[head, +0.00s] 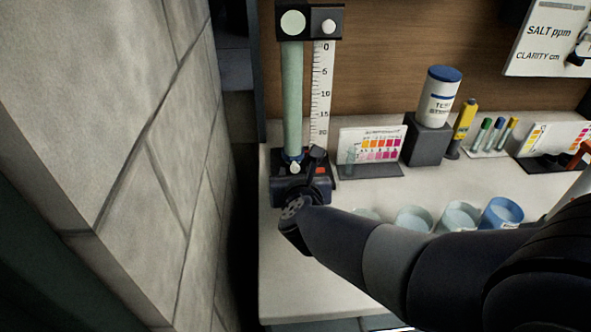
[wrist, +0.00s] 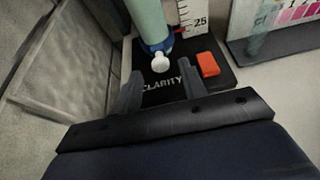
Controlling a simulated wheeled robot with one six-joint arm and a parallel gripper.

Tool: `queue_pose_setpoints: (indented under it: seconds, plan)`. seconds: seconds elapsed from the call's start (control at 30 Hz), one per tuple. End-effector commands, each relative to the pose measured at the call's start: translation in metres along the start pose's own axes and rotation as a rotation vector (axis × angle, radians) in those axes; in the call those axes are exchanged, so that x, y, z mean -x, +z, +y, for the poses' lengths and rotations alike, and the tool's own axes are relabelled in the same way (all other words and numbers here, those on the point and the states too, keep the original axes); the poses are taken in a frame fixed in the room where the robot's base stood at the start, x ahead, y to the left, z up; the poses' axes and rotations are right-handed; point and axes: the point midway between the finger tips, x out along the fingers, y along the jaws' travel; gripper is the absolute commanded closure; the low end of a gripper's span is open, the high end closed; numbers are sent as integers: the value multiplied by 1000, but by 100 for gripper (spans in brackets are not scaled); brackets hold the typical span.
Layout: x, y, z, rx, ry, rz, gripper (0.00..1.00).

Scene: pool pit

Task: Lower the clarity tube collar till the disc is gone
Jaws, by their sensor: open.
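The clarity tube (head: 292,95) stands upright at the left end of the counter, full of pale green liquid, beside a white scale (head: 322,90). A blue collar (head: 292,157) with a white knob (head: 295,167) sits low on it. In the wrist view, the collar (wrist: 158,46) and knob (wrist: 160,64) are near the 25 mark, just above the black base (wrist: 158,86) marked CLARITY. A pale round disc (head: 292,22) shows on the black top block. My gripper (wrist: 160,70) is open, its fingers either side of the knob's line; contact is not clear. My arm hides part of the base front.
An orange button (wrist: 208,64) is on the base, right of my fingers. A stone wall (head: 120,120) stands close on the left. A colour chart (head: 370,150), a white bottle (head: 438,95) and several cups (head: 460,217) stand to the right.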

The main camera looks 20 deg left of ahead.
Motion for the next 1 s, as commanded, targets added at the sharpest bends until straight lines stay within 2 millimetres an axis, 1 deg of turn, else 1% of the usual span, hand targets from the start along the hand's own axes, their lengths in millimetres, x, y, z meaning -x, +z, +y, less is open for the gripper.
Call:
queue_pose_setpoints:
  seconds: [0.03,0.2,0.4,0.6,1.0]
  plan:
    - [12,2,1,-1,4,-2,60]
    - [43,2,1,0,4,-2,60]
    - [71,2,1,-1,3,-1,60]
    - [81,0,0,-1,1,1,60]
    - [81,0,0,-1,1,1,60]
